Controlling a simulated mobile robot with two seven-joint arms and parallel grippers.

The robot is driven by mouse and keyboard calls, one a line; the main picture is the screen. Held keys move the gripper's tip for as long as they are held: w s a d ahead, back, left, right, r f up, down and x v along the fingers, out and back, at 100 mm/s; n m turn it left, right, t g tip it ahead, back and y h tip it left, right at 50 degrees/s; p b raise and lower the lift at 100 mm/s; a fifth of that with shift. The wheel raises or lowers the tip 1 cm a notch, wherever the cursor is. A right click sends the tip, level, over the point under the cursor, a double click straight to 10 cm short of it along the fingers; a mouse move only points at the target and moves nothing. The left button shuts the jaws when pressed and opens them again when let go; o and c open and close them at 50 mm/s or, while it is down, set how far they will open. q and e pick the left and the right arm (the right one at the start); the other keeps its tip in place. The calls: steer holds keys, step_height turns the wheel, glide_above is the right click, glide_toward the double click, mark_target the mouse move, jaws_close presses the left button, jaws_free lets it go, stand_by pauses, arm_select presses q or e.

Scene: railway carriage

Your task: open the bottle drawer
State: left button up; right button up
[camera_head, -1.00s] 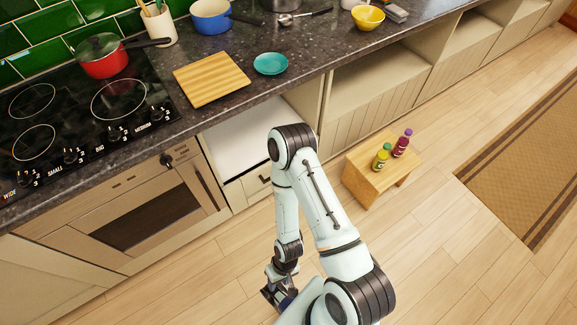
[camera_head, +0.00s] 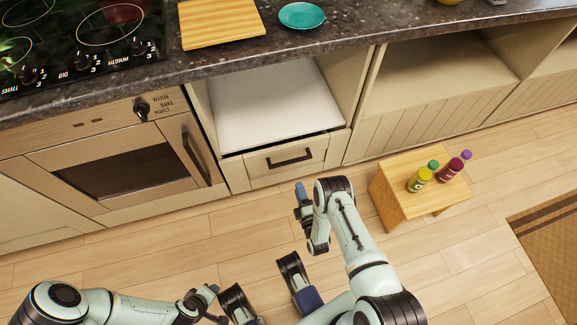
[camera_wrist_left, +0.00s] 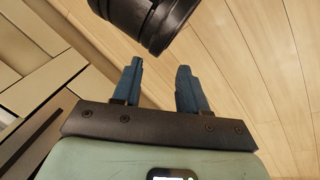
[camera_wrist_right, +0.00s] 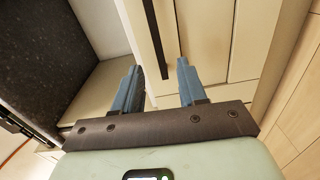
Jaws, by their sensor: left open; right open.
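A cream drawer front (camera_head: 262,164) with a dark bar handle (camera_head: 291,157) sits low in the cabinet, below an open white compartment; it appears shut. My right gripper (camera_head: 301,190) is just below and in front of the handle in the head view. In the right wrist view my right gripper (camera_wrist_right: 158,70) is open and empty, and the handle (camera_wrist_right: 154,35) runs up the picture between its fingertips' lines, apparently not touched. My left gripper (camera_wrist_left: 160,72) is open and empty in the left wrist view, over wooden floor; it is hard to make out in the head view.
An oven (camera_head: 118,172) stands left of the drawer. A small wooden stool (camera_head: 391,205) with several bottles, including a yellow one (camera_head: 418,181) and a dark red one (camera_head: 450,170), stands to the right. The counter (camera_head: 235,62) overhangs above. Floor before the drawer is partly clear.

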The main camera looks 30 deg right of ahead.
steer(key=b, duration=0.1)
glide_toward(291, 163)
steer(key=a+x, duration=0.1)
steer(key=x, duration=0.1)
steer(key=b+x, duration=0.1)
steer(key=x, duration=0.1)
steer(key=b+x, duration=0.1)
steer(key=x, duration=0.2)
steer(key=d+x, duration=0.1)
steer(key=x, duration=0.2)
steer(key=shift+s+f+b, duration=0.15)
steer(key=shift+b, duration=0.25)
steer(key=shift+w+d, duration=0.15)
steer(key=shift+w, duration=0.4)
arm_select(q)
steer(key=s+a+f+g, duration=0.1)
steer(key=s+f, duration=0.2)
steer(key=f, duration=0.3)
steer(key=shift+s+a+f, duration=0.2)
steer(key=shift+a, duration=0.15)
arm_select(e)
jaws_close()
